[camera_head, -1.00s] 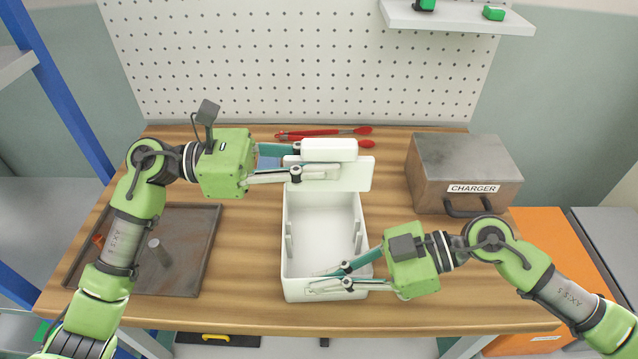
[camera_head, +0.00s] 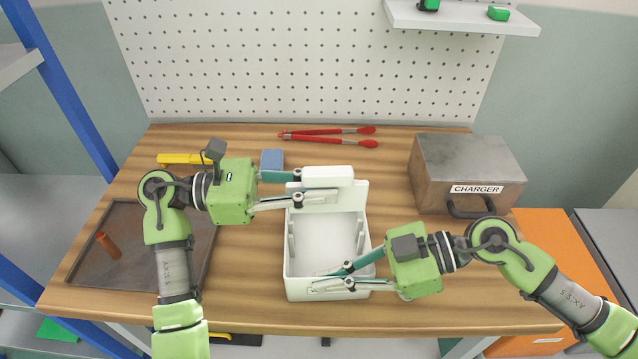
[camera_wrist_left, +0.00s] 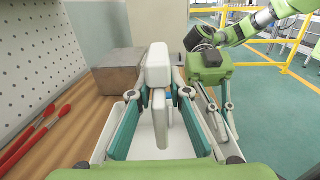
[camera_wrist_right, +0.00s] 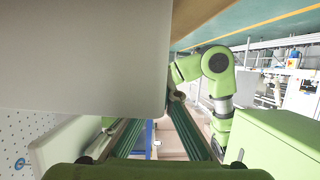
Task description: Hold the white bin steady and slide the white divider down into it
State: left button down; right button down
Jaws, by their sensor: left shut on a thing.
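The white bin (camera_head: 291,268) sits on the wooden table, its open top showing narrow upright ribs on the inner side walls. The white divider (camera_head: 343,198), a flat plate with a thick top block, is at the bin's far end; I cannot tell how deep its lower edge is. My left gripper (camera_head: 320,187) is shut on the divider, whose top block also shows between the fingers in the left wrist view (camera_wrist_left: 158,65). My right gripper (camera_head: 318,281) is at the bin's near end, its fingers apart around the near wall's rim. Its grip on the wall is hard to see.
A metal charger box (camera_head: 468,172) stands at the right. Red-handled tongs (camera_head: 330,136) and a small blue block (camera_head: 271,159) lie behind the bin. A yellow tool (camera_head: 185,158) lies behind my left arm.

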pick_arm(q)
jog(key=shift+f, duration=0.15)
jog(key=shift+f, duration=4.05)
jog(key=shift+s+a+f, duration=0.1)
jog(key=shift+s+f, duration=0.05)
jog(key=shift+f, duration=0.45)
pick_arm(e)
jog(key=shift+s, duration=0.1)
jog(key=shift+r, duration=0.1)
pick_arm(q)
jog(key=c, duration=1.8)
grip_release()
jog(key=r, duration=1.1)
jog(key=shift+w+r, duration=0.2)
jog(key=shift+r, duration=0.05)
pick_arm(e)
jog(key=c, duration=2.2)
grip_release()
